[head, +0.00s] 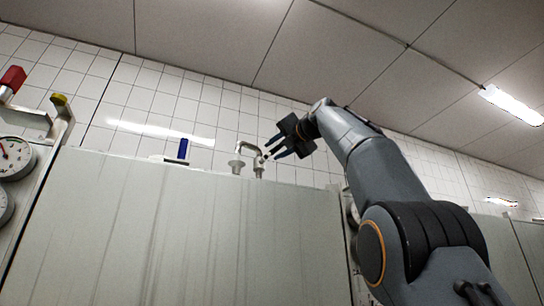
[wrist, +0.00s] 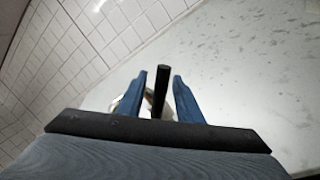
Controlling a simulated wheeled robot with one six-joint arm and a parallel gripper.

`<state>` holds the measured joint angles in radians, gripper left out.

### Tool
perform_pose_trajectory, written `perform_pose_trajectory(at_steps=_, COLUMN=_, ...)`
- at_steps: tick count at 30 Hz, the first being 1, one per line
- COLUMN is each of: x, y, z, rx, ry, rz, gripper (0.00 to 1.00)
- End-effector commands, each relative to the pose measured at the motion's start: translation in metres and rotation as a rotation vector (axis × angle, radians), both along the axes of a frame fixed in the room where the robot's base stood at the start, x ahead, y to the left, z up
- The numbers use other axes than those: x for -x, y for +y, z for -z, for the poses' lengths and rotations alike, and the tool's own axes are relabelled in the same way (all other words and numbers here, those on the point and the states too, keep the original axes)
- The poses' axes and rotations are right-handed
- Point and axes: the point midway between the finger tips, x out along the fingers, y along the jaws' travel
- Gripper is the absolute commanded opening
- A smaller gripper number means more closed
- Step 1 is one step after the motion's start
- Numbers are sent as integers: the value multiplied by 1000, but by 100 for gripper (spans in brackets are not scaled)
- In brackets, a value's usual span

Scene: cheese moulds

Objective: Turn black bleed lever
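The black bleed lever (wrist: 160,90) is a dark bar in the wrist view. It stands between the two blue fingers of my gripper (wrist: 159,75), with a gap showing on each side. My gripper is open around it and not closed on it. In the head view my gripper (head: 271,150) points left and down at a pale pipe fitting (head: 258,171) on top of the grey cabinet. The lever is tiny there and hard to make out beside the fingertips. The fitting's base is mostly hidden behind the fingers in the wrist view.
A blue lever (head: 183,148) stands on the cabinet (head: 180,230) to the left. Further left are a red handle (head: 12,78), a yellow-topped part (head: 58,99) and a round gauge (head: 14,157). A tiled wall (head: 200,105) rises behind. The cabinet top between the blue lever and the fitting looks mostly clear.

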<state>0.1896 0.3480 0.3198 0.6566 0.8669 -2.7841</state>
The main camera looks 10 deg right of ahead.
Motion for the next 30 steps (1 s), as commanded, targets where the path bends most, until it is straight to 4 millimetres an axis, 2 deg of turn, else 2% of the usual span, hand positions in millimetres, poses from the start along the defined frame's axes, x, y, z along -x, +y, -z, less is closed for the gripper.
perform_pose_trajectory(at_steps=7, x=32, y=-10, z=7, rx=0, ry=-2, rz=1, gripper=32)
perform_pose_trajectory(at_steps=12, x=45, y=-14, z=8, rx=-1, ry=0, rz=1, gripper=32)
perform_pose_trajectory(at_steps=18, x=51, y=-15, z=8, rx=-1, ry=0, rz=-2, gripper=32)
perform_pose_trajectory(at_steps=30, x=47, y=-18, z=11, rx=-14, ry=11, rz=2, gripper=32)
